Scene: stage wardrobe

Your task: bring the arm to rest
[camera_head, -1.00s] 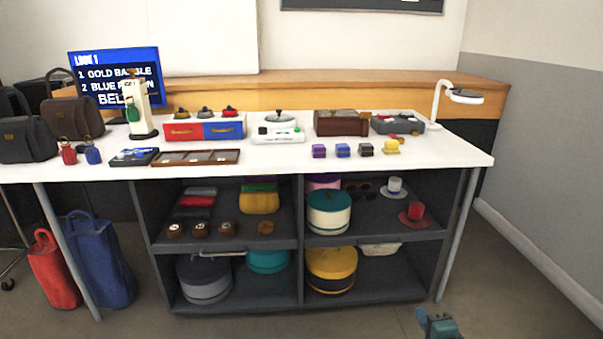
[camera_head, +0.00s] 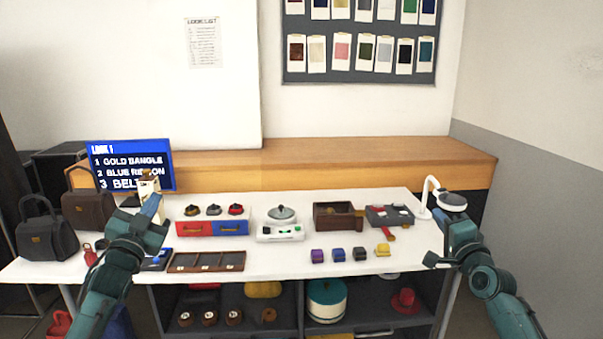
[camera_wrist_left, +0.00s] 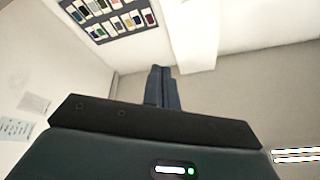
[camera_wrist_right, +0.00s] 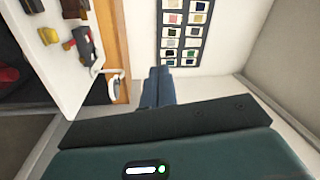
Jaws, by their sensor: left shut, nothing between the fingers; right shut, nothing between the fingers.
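My left gripper (camera_head: 151,206) is raised in front of the table's left part, its blue-grey fingers shut and empty. My right gripper (camera_head: 445,208) is raised at the table's right end, overlapping the lamp in the head view. Its fingers are shut and empty in the right wrist view (camera_wrist_right: 158,86). Both forearms rise from the lower corners of the head view. Neither gripper holds anything.
The white table (camera_head: 290,265) carries a red-and-blue drawer box (camera_head: 211,228), a brown box (camera_head: 337,220), a sectioned tray (camera_head: 206,262) and several small boxes. A white desk lamp (camera_head: 453,201) stands near my right gripper. Dark bags (camera_head: 45,236) stand at left. Shelves lie below.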

